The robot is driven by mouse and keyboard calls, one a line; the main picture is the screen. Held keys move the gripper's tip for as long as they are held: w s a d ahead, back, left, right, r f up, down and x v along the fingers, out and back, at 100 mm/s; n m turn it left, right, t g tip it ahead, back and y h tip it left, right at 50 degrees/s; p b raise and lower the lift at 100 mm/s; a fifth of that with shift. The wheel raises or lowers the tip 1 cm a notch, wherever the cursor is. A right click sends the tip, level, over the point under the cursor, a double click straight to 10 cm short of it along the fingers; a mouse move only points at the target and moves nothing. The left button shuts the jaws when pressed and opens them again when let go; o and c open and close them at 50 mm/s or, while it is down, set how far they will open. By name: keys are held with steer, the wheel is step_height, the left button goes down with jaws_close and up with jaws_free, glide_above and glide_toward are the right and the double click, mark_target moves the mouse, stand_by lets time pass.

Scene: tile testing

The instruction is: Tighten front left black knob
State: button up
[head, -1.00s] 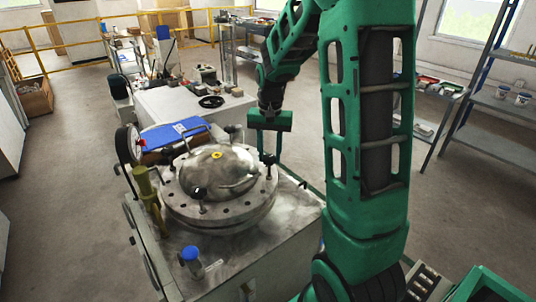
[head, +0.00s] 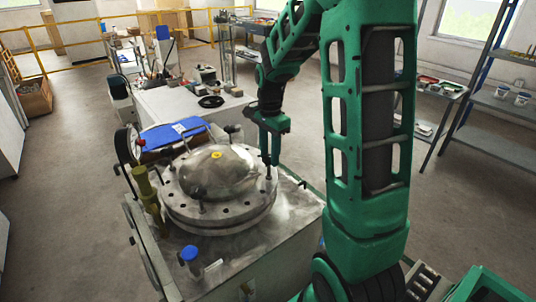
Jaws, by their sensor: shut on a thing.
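A round metal flange (head: 232,218) with a domed silver lid (head: 222,172) sits on top of a metal cabinet. Small black knobs stand around its rim, one at the front (head: 201,206). My gripper (head: 270,162) points down at the right side of the rim. Its fingers are shut on a black knob there. The fingers and the small view hide most of that knob, and I cannot tell how tight it is.
A pressure gauge (head: 129,146), a brass-coloured valve (head: 146,188) and a blue-capped fitting (head: 190,256) stand around the flange. A blue folder (head: 176,136) lies behind it. A white bench (head: 185,112) with tools stands farther back.

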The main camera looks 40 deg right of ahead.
steer(key=shift+w+a+r, duration=0.1)
steer(key=shift+w+a, duration=0.1)
stand_by(0.4)
steer(key=o, duration=1.1)
steer(key=shift+c, duration=0.2)
steer(key=shift+d, duration=0.1)
step_height(320, 180, up, 11)
steer(key=shift+f, duration=0.2)
steer(key=s+a+f+n, duration=0.1)
steer(key=s+n, duration=0.4)
steer(key=s, duration=0.9)
steer(key=s+a+f+n, duration=0.1)
steer(key=s+f+n, duration=0.3)
steer(key=s, duration=1)
steer(key=shift+a+n, duration=0.35)
steer(key=shift+n, duration=0.65)
